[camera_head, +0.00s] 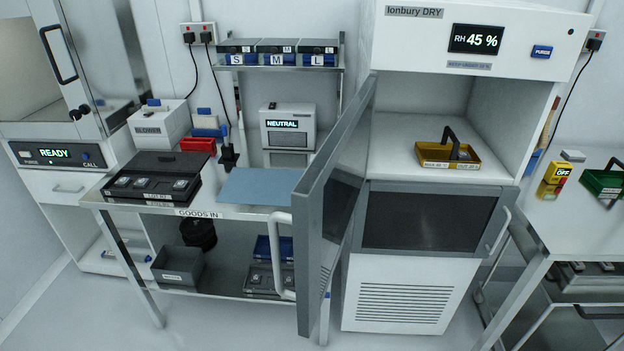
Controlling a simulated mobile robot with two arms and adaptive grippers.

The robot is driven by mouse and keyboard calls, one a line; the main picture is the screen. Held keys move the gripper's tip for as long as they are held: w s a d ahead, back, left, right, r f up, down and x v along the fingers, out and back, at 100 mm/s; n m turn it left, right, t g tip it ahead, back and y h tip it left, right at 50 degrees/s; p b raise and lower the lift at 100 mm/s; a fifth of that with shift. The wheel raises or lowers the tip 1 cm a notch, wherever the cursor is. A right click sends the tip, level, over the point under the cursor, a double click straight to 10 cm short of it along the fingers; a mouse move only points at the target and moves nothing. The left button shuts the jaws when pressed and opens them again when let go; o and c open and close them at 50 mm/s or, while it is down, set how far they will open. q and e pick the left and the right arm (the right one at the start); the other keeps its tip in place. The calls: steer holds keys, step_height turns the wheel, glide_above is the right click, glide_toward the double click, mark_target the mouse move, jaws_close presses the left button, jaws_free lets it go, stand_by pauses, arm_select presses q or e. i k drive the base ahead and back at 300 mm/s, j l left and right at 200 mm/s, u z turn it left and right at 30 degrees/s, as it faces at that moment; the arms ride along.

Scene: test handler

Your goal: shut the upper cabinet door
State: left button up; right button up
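The upper cabinet door (316,235) stands wide open, swung out toward me from the left side of the dry cabinet (470,29). It has a grey frame, a dark window and a white bar handle (283,257) on its left-facing side. The upper compartment (510,110) is open to view. A yellow tray (432,155) with a black handle sits on its floor. The lower cabinet door (425,221), with a dark window and a handle at its right, is shut. Neither of my grippers is in view.
The goods-in bench (236,211) stands left of the open door, with a blue mat (258,187) and a black tray (152,181) on it. A right-hand table (575,215) holds a green tray (604,183). The floor (240,325) in front shows free room.

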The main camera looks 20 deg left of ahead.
mark_target(325, 200)
steer(key=i+j+z, duration=0.1)
steer(key=j, duration=0.35)
steer(key=i+j+z, duration=0.1)
steer(key=j, duration=0.4)
steer(key=i+j+z, duration=0.15)
steer(key=j, duration=0.35)
